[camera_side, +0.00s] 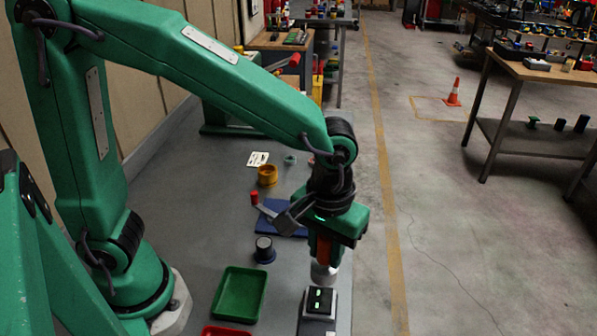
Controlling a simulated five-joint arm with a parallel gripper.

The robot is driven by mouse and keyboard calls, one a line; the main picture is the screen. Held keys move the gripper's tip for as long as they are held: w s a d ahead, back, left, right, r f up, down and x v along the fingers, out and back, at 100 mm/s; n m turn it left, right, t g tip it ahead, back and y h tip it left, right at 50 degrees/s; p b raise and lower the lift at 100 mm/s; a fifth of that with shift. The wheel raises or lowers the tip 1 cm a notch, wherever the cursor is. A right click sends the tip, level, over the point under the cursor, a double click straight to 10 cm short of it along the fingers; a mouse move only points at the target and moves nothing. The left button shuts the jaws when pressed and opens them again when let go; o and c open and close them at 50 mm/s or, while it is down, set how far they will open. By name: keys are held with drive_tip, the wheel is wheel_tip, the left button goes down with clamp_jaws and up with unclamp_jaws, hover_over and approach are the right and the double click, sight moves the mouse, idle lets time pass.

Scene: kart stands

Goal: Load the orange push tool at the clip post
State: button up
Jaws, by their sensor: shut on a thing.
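My gripper (323,258) points down over the near right part of the grey bench, shut on the orange push tool (323,250). Only a strip of the tool's orange body shows between the jaws. A pale silver round piece (323,273) sits just below the jaws; I cannot tell whether it is part of the tool. Under it is a black block with small green marks (320,300) on a light base. I cannot tell whether they touch. No clip post can be made out for certain; a short dark cylinder (264,247) stands on a dark base left of my gripper.
A green tray (239,294) and part of a red tray (226,331) lie left of the block. Behind are a blue mat (270,215), a small red cylinder (254,198), a yellow ring (267,175) and a white card (257,159). The bench's right edge is close to my gripper.

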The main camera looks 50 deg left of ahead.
drive_tip(key=shift+w+a, duration=0.15)
drive_tip(key=shift+a, duration=0.35)
drive_tip(key=s+a+n, duration=0.1)
drive_tip(key=a+n, duration=0.8)
drive_tip(key=a, duration=0.8)
drive_tip(key=shift+s+r, duration=0.3)
drive_tip(key=shift+s, duration=0.1)
drive_tip(key=shift+f, duration=0.2)
drive_tip(key=shift+f, duration=2.8)
drive_tip(key=shift+f, duration=0.6)
drive_tip(key=shift+r, duration=0.1)
